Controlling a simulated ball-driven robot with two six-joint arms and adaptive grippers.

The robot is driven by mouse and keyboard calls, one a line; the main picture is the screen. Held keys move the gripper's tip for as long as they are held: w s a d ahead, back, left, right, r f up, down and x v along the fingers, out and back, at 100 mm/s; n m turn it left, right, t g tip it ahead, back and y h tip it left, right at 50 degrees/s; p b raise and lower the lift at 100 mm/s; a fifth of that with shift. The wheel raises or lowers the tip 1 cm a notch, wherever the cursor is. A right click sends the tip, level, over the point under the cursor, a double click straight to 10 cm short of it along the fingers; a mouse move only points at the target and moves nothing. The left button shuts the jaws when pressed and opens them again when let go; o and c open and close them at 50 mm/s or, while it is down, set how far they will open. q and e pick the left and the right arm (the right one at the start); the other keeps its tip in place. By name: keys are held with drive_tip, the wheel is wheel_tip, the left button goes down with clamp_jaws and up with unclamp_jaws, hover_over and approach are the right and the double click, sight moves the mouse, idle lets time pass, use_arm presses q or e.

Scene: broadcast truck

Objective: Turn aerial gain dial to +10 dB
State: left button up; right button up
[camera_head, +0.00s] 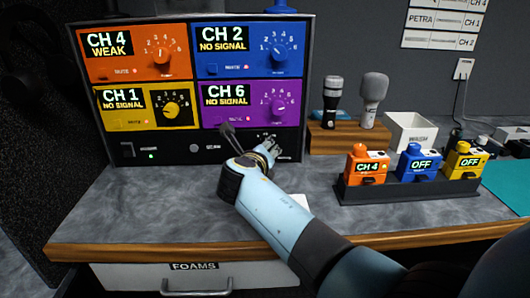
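A receiver rack (308,90) stands at the back of the counter. Its black bottom panel (172,147) has a lit green light and a round knob-like part (194,148). My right gripper (273,147) is at the right part of this panel, by small white markings. The gripper covers that spot, so I cannot make out the aerial gain dial, its setting or any contact. The finger gap is too small to judge. My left gripper is not in view.
Above are four channel modules: orange CH 4 WEAK (117,68), blue CH 2 (235,65), yellow CH 1 (133,113) and purple CH 6 (238,112). Microphones (373,98) and a black tray (390,190) of coloured packs stand right. The front-left counter (140,205) is clear.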

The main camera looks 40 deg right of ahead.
clamp_jaws()
